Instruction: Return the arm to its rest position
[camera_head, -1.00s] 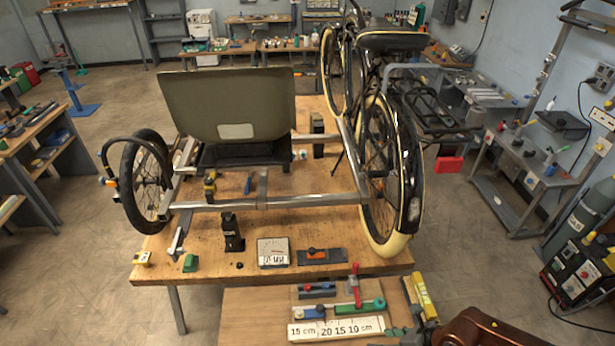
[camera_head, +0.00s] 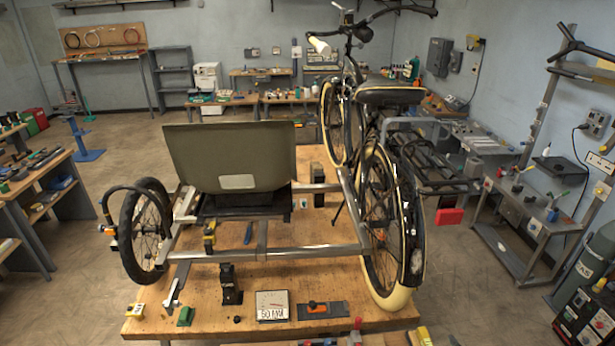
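The trike frame (camera_head: 318,252) rests on the wooden workbench (camera_head: 225,322), with its silver tubes running across the top. A grey-green seat panel (camera_head: 232,158) stands on it at the left. A black bicycle with cream tyres (camera_head: 385,297) stands at its right side. A dark wheel (camera_head: 140,235) is on the left. Neither of my grippers shows, and no part of my arms is in view.
On the bench's front part are a black clamp block (camera_head: 229,287), a white display box (camera_head: 272,305), a grey tray with an orange item (camera_head: 322,310) and a green block (camera_head: 185,316). A red block (camera_head: 449,217) is beside the rear rack.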

